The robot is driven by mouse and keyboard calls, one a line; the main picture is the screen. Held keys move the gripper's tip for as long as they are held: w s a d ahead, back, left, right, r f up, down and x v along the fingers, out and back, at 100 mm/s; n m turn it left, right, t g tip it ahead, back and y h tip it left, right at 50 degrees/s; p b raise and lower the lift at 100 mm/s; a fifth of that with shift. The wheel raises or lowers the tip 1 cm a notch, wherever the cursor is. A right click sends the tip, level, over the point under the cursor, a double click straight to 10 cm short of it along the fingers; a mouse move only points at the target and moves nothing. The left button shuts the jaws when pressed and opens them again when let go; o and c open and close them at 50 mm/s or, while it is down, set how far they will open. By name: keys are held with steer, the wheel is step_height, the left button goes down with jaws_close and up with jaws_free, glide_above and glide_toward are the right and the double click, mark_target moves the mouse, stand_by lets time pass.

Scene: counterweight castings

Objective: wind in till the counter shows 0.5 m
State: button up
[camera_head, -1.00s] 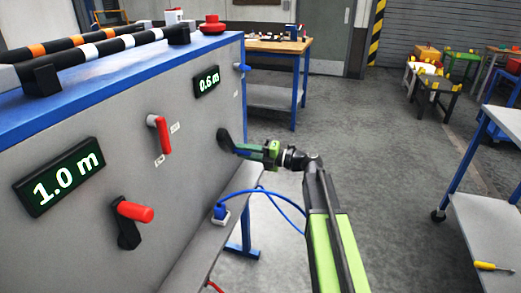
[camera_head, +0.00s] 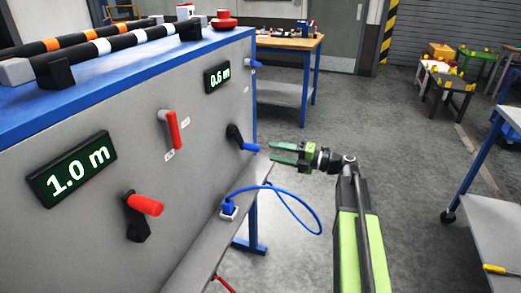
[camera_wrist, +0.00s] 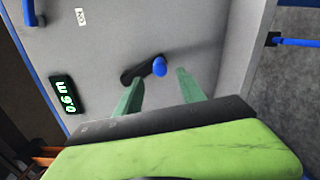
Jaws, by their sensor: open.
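In the wrist view the blue handle (camera_wrist: 160,67) shows end-on, in line with the gap between my fingers. My gripper (camera_head: 272,153) is open and empty, just right of the handle and apart from it. The near counter (camera_head: 72,169) reads 1.0 m, above a crank with a red handle (camera_head: 146,205).
A red lever (camera_head: 171,129) sits between the two counters. A blue cable (camera_head: 290,191) loops from a plug on the ledge, below my gripper. A trolley (camera_head: 497,210) stands at the right. The floor between is clear.

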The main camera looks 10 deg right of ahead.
steer(key=v, duration=0.8)
steer(key=shift+s, duration=0.2)
